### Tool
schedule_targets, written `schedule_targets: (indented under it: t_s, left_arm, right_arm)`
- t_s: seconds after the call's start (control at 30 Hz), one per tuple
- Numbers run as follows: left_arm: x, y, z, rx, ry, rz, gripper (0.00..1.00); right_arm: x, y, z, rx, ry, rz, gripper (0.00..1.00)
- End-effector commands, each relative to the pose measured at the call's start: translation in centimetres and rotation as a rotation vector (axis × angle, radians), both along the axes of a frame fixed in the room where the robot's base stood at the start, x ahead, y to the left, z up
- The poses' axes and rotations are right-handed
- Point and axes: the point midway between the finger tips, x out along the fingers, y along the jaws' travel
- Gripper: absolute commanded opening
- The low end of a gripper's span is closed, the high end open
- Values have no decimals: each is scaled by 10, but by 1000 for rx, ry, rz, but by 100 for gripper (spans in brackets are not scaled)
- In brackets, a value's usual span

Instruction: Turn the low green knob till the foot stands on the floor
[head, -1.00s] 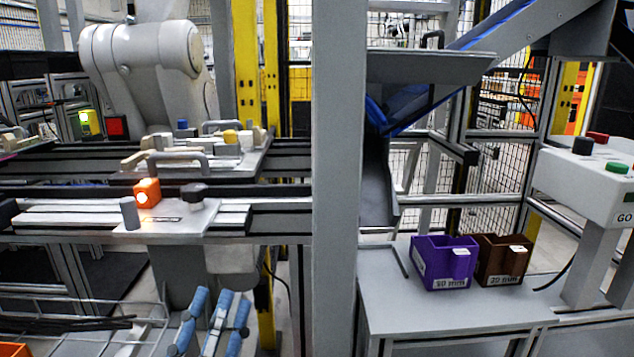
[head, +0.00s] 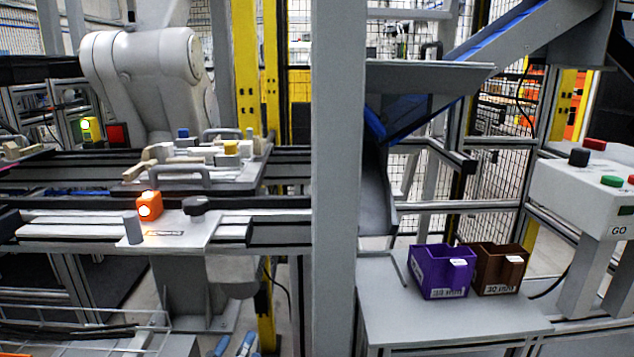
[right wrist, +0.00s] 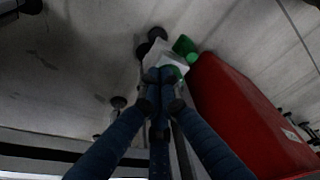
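A green knob (right wrist: 186,46) shows near the top middle of the right wrist view, beside a pale block (right wrist: 163,57) with dark round parts next to it. My right gripper (right wrist: 163,76) reaches up to the pale block with its blue fingers drawn close together at the tips. A spot of green shows by the right fingertip. Whether the fingers hold anything is hidden. The foot cannot be made out. In the head view, blue fingertips, apparently of my left gripper (head: 233,345), show apart at the bottom edge, with nothing seen between them.
A large red box-like body (right wrist: 245,115) stands close to the right of my right gripper. In the head view, a grey post (head: 336,180) stands in the middle. A purple bin (head: 441,272) and a brown bin (head: 496,267) sit on a grey table (head: 440,325).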

Motion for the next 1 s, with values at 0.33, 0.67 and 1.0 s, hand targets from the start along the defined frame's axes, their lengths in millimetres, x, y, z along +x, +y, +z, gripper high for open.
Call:
schedule_targets:
  t_s: [0.33, 0.67, 1.0]
  left_arm:
    - [-1, 6, -41, 47, 178, 11, 40]
    - [-9, 13, -79, 87, 342, 22, 40]
    - [-26, 22, -116, 128, 513, 32, 40]
  right_arm:
    - [0, 0, 9, 0, 0, 0, 0]
    - [0, 0, 16, 0, 0, 0, 0]
    - [0, 0, 24, 0, 1, 0, 0]
